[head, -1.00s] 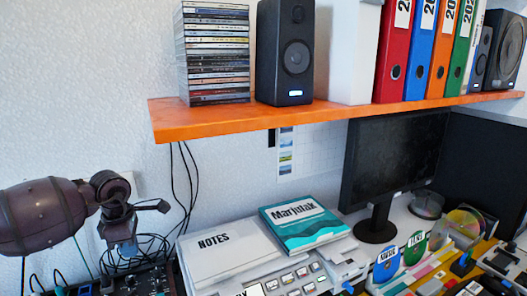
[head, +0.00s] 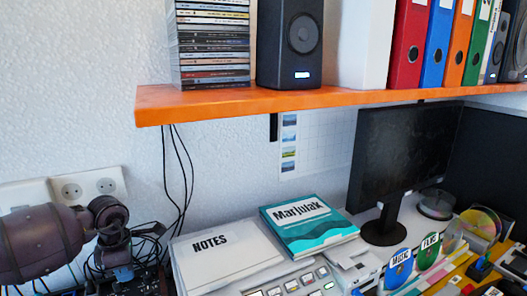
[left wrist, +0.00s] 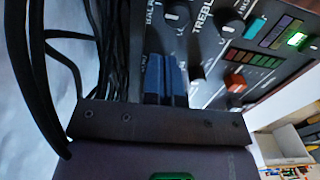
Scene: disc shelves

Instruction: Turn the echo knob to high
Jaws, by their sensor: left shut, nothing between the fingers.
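The dark mixer panel (left wrist: 215,45) fills the upper middle of the left wrist view. It carries dark knobs with white marks, one beside the "TREBLE" lettering (left wrist: 232,20) and one beside lettering that starts "BALA" (left wrist: 177,14). A further knob (left wrist: 197,76) sits just right of my fingers. I cannot read an echo label, and I cannot tell which knob is the echo knob. My left gripper (left wrist: 166,72) has its blue fingers shut together with nothing between them, close to the panel. In the head view my left gripper (head: 123,274) is low at the left. My right gripper is not in view.
Black cables (left wrist: 45,70) hang beside the panel. An orange shelf (head: 300,105) runs above the desk. A "NOTES" pad (head: 215,255) and a teal book (head: 308,230) lie right of the gripper. A monitor (head: 405,155) stands further right. Wall sockets (head: 85,188) are behind my arm.

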